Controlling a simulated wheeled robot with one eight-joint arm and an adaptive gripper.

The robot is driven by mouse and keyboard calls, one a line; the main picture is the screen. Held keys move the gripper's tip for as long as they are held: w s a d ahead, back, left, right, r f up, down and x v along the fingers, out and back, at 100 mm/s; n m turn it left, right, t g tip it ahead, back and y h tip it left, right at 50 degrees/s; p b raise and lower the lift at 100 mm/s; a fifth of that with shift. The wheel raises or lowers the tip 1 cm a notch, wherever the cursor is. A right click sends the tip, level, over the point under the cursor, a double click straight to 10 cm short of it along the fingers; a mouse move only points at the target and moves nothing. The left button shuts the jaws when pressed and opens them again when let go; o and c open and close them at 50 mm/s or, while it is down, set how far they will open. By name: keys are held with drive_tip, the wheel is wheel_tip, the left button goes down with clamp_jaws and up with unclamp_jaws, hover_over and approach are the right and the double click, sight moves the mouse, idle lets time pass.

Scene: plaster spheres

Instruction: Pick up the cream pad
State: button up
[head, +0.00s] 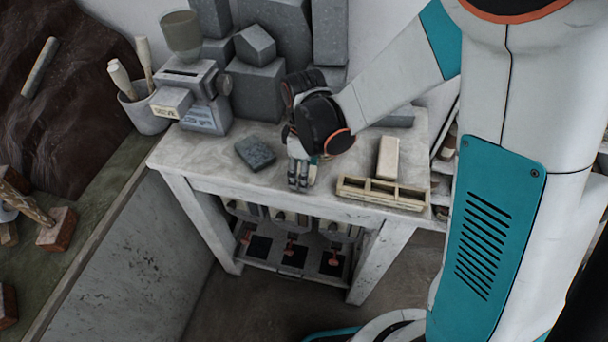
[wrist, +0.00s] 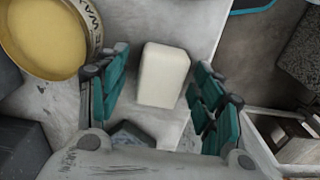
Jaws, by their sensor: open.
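The cream pad (wrist: 163,75) is a pale, rounded block in the wrist view, on the pale tabletop. It shows between the two teal-lined fingers of my gripper (wrist: 160,92), with gaps on both sides. The gripper is open and empty. In the head view my gripper (head: 302,178) points down near the front edge of the table (head: 205,155). There its fingers and wrist hide most of what lies under them. A cream block (head: 388,158) lies further right; I cannot tell whether it is the same piece.
A dark green-grey block (head: 255,153) lies left of the gripper. A shallow wooden tray (head: 382,193) sits at the front right. A grinder-like machine (head: 195,85) and grey plaster solids (head: 257,88) stand behind. A round yellow tin (wrist: 45,38) is close to the left finger.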

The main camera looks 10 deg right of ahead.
drive_tip(key=c, duration=0.9)
drive_tip(key=shift+r, duration=0.15)
wheel_tip(320, 180, up, 20)
drive_tip(key=p, duration=1.3)
drive_tip(key=shift+c, duration=0.3)
drive_tip(key=o, duration=0.3)
drive_tip(key=c, duration=0.6)
